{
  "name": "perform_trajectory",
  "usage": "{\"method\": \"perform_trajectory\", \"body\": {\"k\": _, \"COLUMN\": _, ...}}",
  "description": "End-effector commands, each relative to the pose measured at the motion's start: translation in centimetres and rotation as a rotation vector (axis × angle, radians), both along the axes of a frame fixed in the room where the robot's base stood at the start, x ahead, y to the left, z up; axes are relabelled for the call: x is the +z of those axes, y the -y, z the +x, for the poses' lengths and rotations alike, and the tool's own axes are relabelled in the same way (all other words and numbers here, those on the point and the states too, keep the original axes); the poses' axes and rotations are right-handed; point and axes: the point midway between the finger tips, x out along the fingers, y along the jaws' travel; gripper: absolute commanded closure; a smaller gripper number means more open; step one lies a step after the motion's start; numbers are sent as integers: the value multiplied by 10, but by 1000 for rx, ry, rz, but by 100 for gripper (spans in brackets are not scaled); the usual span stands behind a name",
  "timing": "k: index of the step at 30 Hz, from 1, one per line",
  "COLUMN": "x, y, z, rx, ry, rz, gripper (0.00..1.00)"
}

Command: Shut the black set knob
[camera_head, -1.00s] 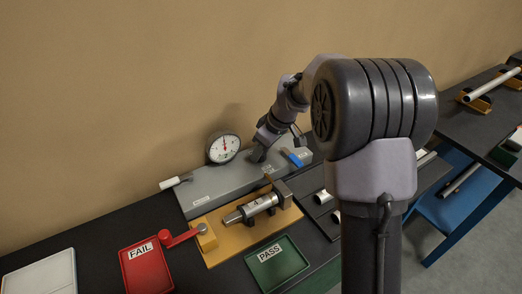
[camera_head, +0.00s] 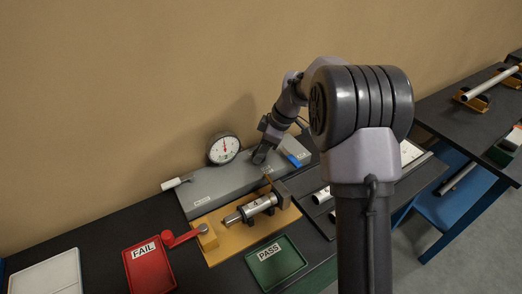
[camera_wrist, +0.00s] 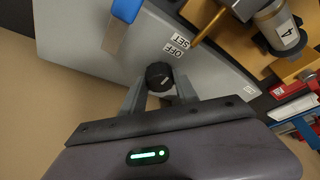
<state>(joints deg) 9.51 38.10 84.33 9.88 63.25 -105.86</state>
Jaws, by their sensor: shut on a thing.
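The black set knob (camera_wrist: 159,76) is a short dark cylinder with a pale mark, on the grey panel (camera_wrist: 75,40) by the SET and OFF labels (camera_wrist: 178,44). My gripper (camera_wrist: 159,88) has its two fingers on either side of the knob in the wrist view and is shut on it. In the head view my gripper (camera_head: 260,156) is down at the top of the grey panel, and the knob is hidden behind it.
A dial gauge (camera_head: 223,148) stands behind the panel. A yellow fixture (camera_head: 230,243) holding a metal cylinder (camera_head: 250,208) is in front. The red FAIL tray (camera_head: 150,268) and green PASS tray (camera_head: 276,264) lie nearer.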

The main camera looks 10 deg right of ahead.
Motion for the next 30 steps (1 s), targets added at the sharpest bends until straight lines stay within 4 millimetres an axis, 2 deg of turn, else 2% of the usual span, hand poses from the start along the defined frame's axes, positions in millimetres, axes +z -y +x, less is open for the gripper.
{"method": "perform_trajectory", "body": {"k": 7, "x": -1, "y": 0, "z": 0, "rx": 1, "ry": -1, "rz": -1, "gripper": 100}}
{"method": "perform_trajectory", "body": {"k": 8, "x": -1, "y": 0, "z": 0, "rx": 1, "ry": -1, "rz": -1, "gripper": 60}}
{"method": "perform_trajectory", "body": {"k": 11, "x": -1, "y": 0, "z": 0, "rx": 1, "ry": 0, "rz": -1, "gripper": 42}}
{"method": "perform_trajectory", "body": {"k": 19, "x": 0, "y": 0, "z": 0, "rx": 0, "ry": 0, "rz": -1, "gripper": 42}}
{"method": "perform_trajectory", "body": {"k": 22, "x": 8, "y": 3, "z": -1, "rx": 0, "ry": 0, "rz": -1, "gripper": 42}}
{"method": "perform_trajectory", "body": {"k": 26, "x": 42, "y": 15, "z": -6, "rx": -2, "ry": 3, "rz": -2, "gripper": 42}}
{"method": "perform_trajectory", "body": {"k": 30, "x": 89, "y": 32, "z": -14, "rx": -1, "ry": 5, "rz": -4, "gripper": 42}}
